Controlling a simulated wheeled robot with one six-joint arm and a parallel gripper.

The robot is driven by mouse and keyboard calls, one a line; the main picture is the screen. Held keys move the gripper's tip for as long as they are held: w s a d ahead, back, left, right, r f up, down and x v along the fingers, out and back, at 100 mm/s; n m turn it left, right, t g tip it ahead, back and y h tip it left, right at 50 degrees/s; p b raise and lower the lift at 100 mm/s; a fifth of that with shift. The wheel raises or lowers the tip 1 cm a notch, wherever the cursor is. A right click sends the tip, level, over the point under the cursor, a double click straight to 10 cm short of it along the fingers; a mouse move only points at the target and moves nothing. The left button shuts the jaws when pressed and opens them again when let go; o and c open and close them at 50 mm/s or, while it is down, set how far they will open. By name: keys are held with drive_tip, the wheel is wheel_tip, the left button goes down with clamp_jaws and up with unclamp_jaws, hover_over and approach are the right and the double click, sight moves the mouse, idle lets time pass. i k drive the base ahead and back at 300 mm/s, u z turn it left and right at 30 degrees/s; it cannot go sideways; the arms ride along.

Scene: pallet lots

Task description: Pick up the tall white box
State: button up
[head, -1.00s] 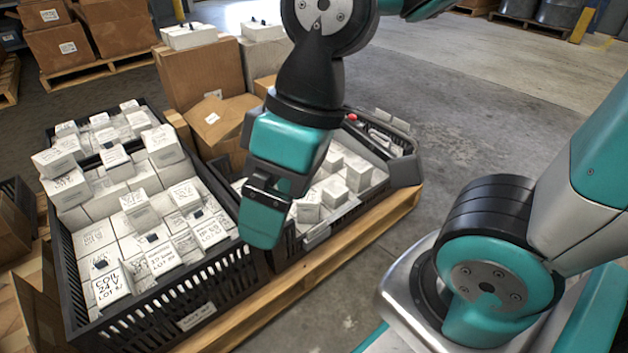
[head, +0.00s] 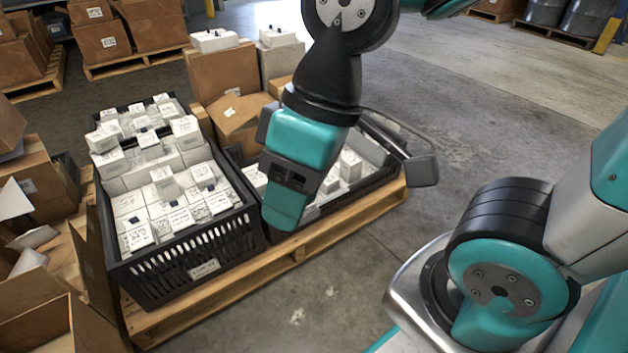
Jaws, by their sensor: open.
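Many small white boxes with handwritten labels fill the left black crate (head: 205,245). One upright white box (head: 186,132) stands at its back right, and another white box (head: 110,163) stands at its left side. An upright white box (head: 350,164) also shows in the right black crate (head: 385,178). I cannot tell which of these is the tall one. My gripper (head: 284,212), teal and dark, points down over the near side of the right crate, by the gap between the crates. It is open. I see no box held. Its fingertips are hard to make out, and my arm hides part of the right crate.
Both crates stand on a wooden pallet (head: 290,258). Open cardboard boxes (head: 35,180) crowd the left edge. A brown carton (head: 224,72) with a white box on top stands behind the crates. The concrete floor (head: 500,110) is clear to the right.

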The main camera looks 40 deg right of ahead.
sight(351, 166)
drive_tip(key=u, duration=0.75)
drive_tip(key=i, duration=0.65)
drive_tip(key=z, duration=1.8)
